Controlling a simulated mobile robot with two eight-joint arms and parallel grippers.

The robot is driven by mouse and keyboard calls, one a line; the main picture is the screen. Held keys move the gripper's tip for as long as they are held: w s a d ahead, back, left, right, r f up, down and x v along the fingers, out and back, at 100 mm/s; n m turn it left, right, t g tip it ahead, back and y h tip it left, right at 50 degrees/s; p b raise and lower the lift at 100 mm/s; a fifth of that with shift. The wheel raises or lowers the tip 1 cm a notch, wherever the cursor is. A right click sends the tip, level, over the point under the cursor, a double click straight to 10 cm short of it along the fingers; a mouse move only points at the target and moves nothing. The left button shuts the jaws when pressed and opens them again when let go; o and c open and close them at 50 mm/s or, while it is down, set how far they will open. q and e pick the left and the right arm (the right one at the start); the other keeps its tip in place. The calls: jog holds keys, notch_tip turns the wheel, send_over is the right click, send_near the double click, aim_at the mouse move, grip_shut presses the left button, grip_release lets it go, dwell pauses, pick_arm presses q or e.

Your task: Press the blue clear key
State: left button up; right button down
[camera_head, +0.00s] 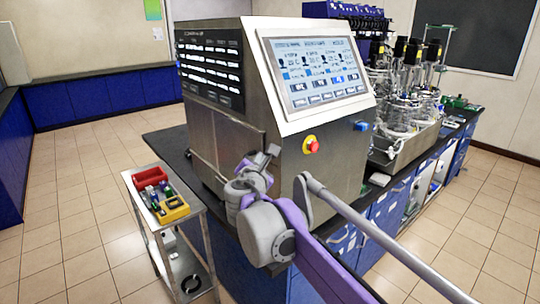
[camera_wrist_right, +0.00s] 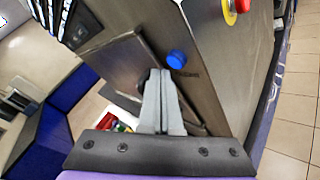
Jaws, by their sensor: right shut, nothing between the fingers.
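A round blue key (camera_wrist_right: 176,59) sticks out of the grey metal housing in the right wrist view, with small unreadable lettering beside it. My right gripper (camera_wrist_right: 160,72) is shut and empty. Its fingertips point at the housing and appear just left of and below the blue key; I cannot tell the remaining gap. In the head view the right gripper (camera_head: 271,150) is at the lower left corner of the console (camera_head: 335,170) and seems to hide this key. My left gripper is not in view.
A red stop button on a yellow base (camera_head: 311,145) sits on the console front, below the touch screen (camera_head: 314,72). A separate blue part (camera_head: 361,126) projects farther right. A metal cart (camera_head: 195,213) with a red bin (camera_head: 150,177) stands left. Glass bioreactors (camera_head: 400,100) stand behind right.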

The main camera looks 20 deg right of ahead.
jog(key=shift+d, duration=0.1)
dwell(0.6)
jog(key=shift+w+d, duration=0.15)
jog(key=shift+d, duration=0.15)
jog(key=shift+w+d+p, duration=0.1)
jog(key=shift+d+p, duration=0.25)
jog(key=shift+d, duration=0.05)
dwell(0.5)
jog(key=shift+a, duration=0.15)
jog(key=shift+s+a, duration=0.25)
jog(key=shift+a, duration=0.4)
jog(key=a, duration=0.1)
jog(key=s+a, duration=0.1)
jog(key=a, duration=0.1)
jog(key=a+p, duration=0.1)
jog(key=shift+s+a, duration=0.35)
dwell(0.8)
